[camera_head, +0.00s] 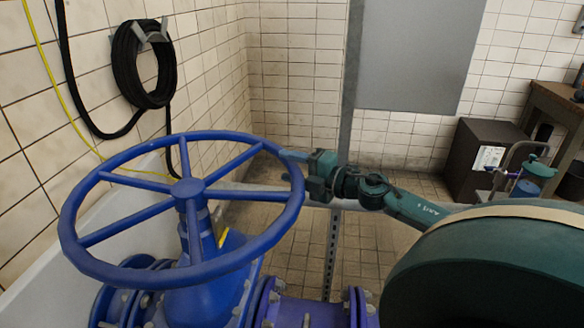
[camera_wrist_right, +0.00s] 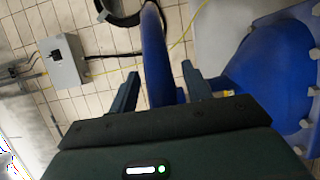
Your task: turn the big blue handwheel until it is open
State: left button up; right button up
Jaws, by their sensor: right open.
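The big blue handwheel (camera_head: 188,187) lies tilted on its upright stem above a blue valve body (camera_head: 205,283) in the head view. Its several spokes run from the hub to the rim. My right gripper (camera_head: 291,163) is at the rim's right side, its arm coming in from the right. In the right wrist view the blue rim (camera_wrist_right: 156,45) passes between the two open fingers (camera_wrist_right: 160,82), with a gap showing on both sides. Whether a finger touches the rim cannot be told. My left gripper is not in view.
A black hose coil (camera_head: 143,64) hangs on the tiled left wall. A grey post (camera_head: 350,80) and panel (camera_head: 410,52) stand behind the gripper. A dark cabinet (camera_head: 482,165) and a wooden bench (camera_head: 556,108) are at the right. Tiled floor lies open between.

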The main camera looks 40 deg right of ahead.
grip_shut()
dwell(0.6)
